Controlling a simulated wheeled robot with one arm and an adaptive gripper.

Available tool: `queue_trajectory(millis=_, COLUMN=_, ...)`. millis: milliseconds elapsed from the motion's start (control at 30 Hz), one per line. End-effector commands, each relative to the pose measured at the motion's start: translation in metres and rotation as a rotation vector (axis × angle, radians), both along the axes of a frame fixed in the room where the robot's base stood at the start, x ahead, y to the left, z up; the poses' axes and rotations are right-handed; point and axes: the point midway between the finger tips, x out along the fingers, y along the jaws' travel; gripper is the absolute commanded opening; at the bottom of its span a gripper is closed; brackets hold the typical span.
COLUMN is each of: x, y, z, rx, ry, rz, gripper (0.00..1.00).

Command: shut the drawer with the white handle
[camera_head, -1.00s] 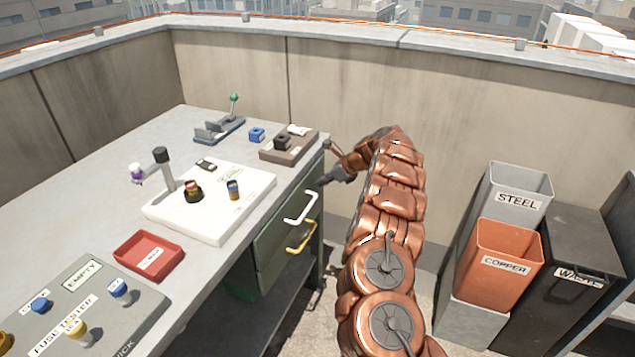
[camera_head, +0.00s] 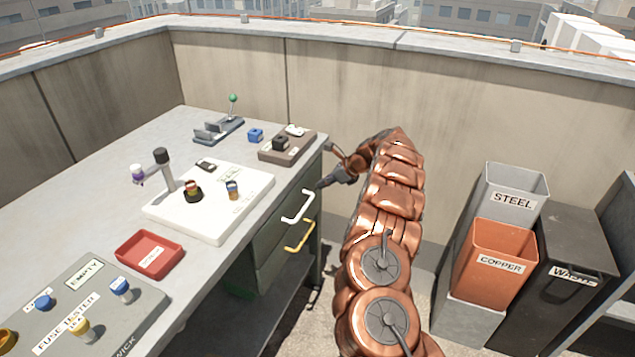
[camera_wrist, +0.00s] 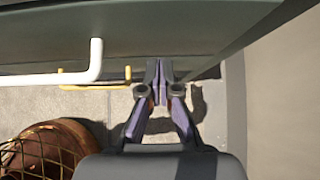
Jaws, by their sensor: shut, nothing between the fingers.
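The drawer with the white handle is the upper green drawer (camera_head: 272,222) at the right end of the bench front. Its white handle (camera_head: 298,206) also shows in the wrist view (camera_wrist: 95,62). The drawer face looks flush or nearly flush with the bench; a small gap cannot be ruled out. My gripper (camera_head: 319,185) is shut and empty, its tips at the drawer front, right of the white handle. In the wrist view my gripper's fingertips (camera_wrist: 159,64) are together at the drawer face (camera_wrist: 190,35); whether they touch it cannot be told.
A yellow handle (camera_head: 300,236) is on the drawer below. The bench top (camera_head: 110,175) carries a white board, a red tray (camera_head: 150,254) and a fuse tester. The parapet wall (camera_head: 340,90) stands close behind my arm. Steel, copper (camera_head: 492,265) and waste bins stand at right.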

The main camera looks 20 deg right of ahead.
Motion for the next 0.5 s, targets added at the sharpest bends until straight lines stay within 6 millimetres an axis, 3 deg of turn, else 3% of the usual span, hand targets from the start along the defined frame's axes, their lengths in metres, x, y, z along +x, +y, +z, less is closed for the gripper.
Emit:
queue_trajectory(millis=100, x=-0.012, y=-0.02, z=0.008, rx=0.0, ry=-0.002, rz=-0.013, gripper=0.0)
queue_trajectory(millis=500, x=-0.045, y=-0.046, z=0.055, rx=-0.001, ry=0.0, rz=-0.002, gripper=0.0)
